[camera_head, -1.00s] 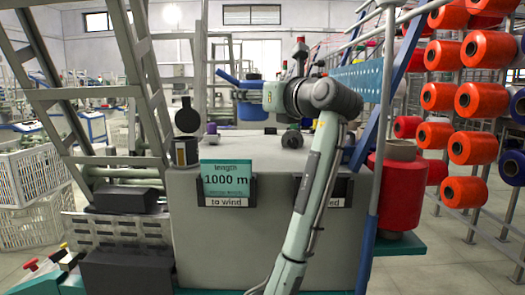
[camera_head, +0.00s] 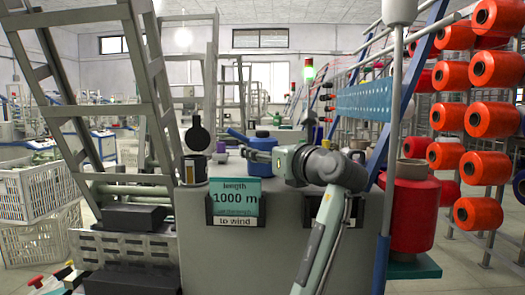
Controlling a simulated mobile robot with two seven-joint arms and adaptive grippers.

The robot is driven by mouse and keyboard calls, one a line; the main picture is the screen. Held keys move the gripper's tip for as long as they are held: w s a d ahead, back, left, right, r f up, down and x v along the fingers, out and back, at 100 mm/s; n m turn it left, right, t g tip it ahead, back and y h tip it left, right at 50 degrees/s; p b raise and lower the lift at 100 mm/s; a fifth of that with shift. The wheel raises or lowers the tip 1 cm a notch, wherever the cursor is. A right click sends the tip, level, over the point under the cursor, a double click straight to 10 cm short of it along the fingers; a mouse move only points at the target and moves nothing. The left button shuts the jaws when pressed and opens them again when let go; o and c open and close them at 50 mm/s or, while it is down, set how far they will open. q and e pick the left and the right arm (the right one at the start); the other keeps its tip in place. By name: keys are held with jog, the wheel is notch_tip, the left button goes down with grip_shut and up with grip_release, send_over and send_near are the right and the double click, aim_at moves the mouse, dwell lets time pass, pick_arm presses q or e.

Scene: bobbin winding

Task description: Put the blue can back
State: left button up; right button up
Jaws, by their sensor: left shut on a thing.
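The blue can (camera_head: 264,143), with a dark blue slanted spout on its left, is upright at the back of the grey cabinet top (camera_head: 222,172). My left gripper (camera_head: 259,156) is shut on the can from the front right. My right gripper is not in view.
A black container with a yellowish band (camera_head: 194,170) and a raised round lid stands left on the cabinet top. A teal length sign (camera_head: 235,197) is on the front. A large red spool (camera_head: 408,215) stands right. Small purple items stand near the can.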

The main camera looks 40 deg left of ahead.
pick_arm(q)
jog(key=o, duration=1.2)
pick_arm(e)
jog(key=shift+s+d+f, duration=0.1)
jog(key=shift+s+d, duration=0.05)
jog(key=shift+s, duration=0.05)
pick_arm(q)
jog(key=v, duration=1.2)
jog(key=shift+r, duration=0.15)
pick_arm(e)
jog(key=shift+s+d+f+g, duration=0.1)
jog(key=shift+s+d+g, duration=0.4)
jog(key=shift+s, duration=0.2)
